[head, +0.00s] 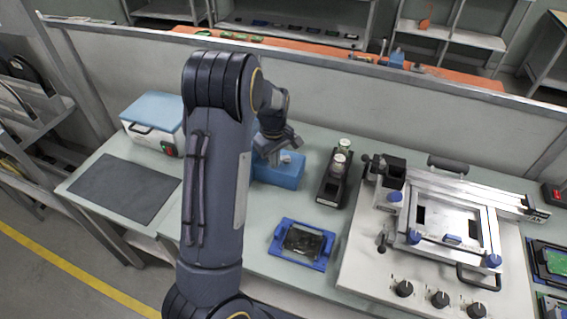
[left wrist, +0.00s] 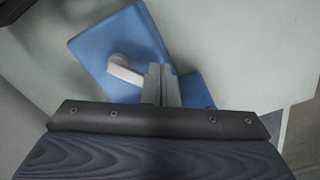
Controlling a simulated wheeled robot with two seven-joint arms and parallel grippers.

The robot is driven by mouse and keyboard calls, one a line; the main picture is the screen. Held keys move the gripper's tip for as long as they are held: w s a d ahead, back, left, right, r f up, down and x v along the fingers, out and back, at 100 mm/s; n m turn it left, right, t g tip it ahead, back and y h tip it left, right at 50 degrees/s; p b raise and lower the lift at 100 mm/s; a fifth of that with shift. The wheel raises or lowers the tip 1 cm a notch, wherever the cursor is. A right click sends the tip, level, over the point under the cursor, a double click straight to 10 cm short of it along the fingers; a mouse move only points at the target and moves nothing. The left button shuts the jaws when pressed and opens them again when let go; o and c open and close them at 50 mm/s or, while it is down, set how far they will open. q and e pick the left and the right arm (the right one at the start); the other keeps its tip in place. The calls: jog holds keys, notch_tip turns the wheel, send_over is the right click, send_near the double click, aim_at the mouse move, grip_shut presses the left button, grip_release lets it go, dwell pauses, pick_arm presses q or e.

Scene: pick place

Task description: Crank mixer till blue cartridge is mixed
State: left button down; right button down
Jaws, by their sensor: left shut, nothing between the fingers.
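The mixer is a blue box (head: 284,178) at the back of the bench in the head view, partly hidden by my left arm. In the left wrist view its blue top (left wrist: 100,50) carries a pale crank handle (left wrist: 124,70). My left gripper (head: 284,144) is above the mixer with its fingers shut and empty. In the left wrist view the closed fingers (left wrist: 161,82) are close beside the crank handle; I cannot tell whether they touch. Two cartridges stand in a black holder (head: 328,191) right of the mixer. No blue cartridge is distinguishable. My right gripper does not show.
A white box with a blue lid (head: 154,110) and a dark mat (head: 124,187) are on the left. A blue-framed fixture (head: 281,247) lies in front of the mixer. A large stencil printer (head: 357,270) with knobs fills the right. A low partition (head: 410,95) runs behind the bench.

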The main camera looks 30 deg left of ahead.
pick_arm(q)
jog(key=shift+a, duration=0.35)
notch_tip(320, 180, up, 7)
jog(key=p, duration=0.5)
dwell(0.4)
dwell(0.4)
jog(key=s+d+r+m+t+h+b, duration=0.25)
jog(key=s+d+r+m, duration=0.35)
jog(key=s+d+r, duration=0.6)
jog(key=s+d+f+m+t, duration=0.1)
jog(key=s+d+m, duration=0.2)
jog(key=s, duration=0.3)
jog(key=s+d+f+m+t+h, duration=0.1)
jog(key=s+d+m+t, duration=0.1)
jog(key=s, duration=0.5)
jog(key=shift+d+m, duration=0.65)
jog(key=shift+m, duration=0.35)
